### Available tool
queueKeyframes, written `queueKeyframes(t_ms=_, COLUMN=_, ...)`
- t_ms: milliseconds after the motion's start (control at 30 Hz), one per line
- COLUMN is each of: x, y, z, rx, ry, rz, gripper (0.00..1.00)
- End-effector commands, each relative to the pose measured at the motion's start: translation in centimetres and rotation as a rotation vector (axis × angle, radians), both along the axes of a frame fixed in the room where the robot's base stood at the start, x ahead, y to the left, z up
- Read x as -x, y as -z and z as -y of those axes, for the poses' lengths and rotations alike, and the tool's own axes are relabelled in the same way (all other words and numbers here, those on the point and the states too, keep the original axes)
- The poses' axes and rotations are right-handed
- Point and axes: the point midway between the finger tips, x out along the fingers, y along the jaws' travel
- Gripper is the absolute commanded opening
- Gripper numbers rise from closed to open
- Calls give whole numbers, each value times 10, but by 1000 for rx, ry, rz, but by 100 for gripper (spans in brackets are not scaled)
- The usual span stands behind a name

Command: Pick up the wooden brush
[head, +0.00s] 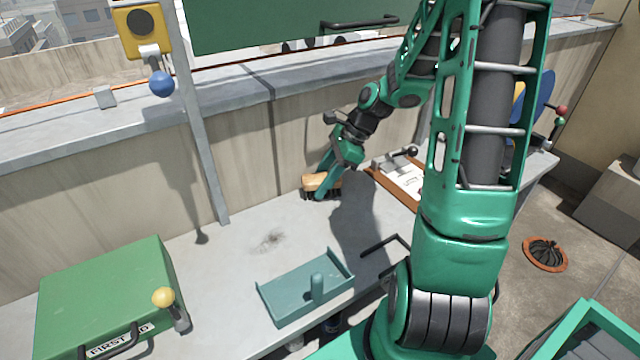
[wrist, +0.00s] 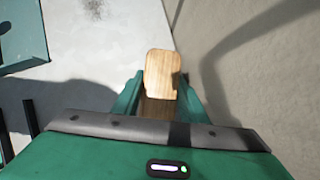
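The wooden brush (head: 316,181) has a light brown wooden block with dark bristles underneath. It is at the back of the grey counter near the wall, bristles down, at or just above the surface; I cannot tell which. In the wrist view the wooden block (wrist: 162,72) shows between the two green fingers. My gripper (head: 327,183) reaches down over the brush, one finger on each side. In the wrist view my gripper (wrist: 161,95) shows no clear gap between fingers and wood, so it looks shut on it. The near finger hides part of the brush.
A teal tray (head: 275,293) with an upright peg stands in front on the counter (head: 225,265). A green first-aid case (head: 105,285) and a yellow-knobbed lever (head: 170,305) are at left. A wooden-edged board (head: 392,180) lies right of the brush. The wall (head: 255,150) is close behind.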

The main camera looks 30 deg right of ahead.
Motion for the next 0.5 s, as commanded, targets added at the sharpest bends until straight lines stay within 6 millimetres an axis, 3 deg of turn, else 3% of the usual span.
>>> queueKeyframes(t_ms=167, x=0, y=0, z=0, rx=0, ry=0, rz=1, gripper=11)
queueKeyframes(t_ms=500, x=0, y=-5, z=1, rx=1, ry=1, rz=2, gripper=11)
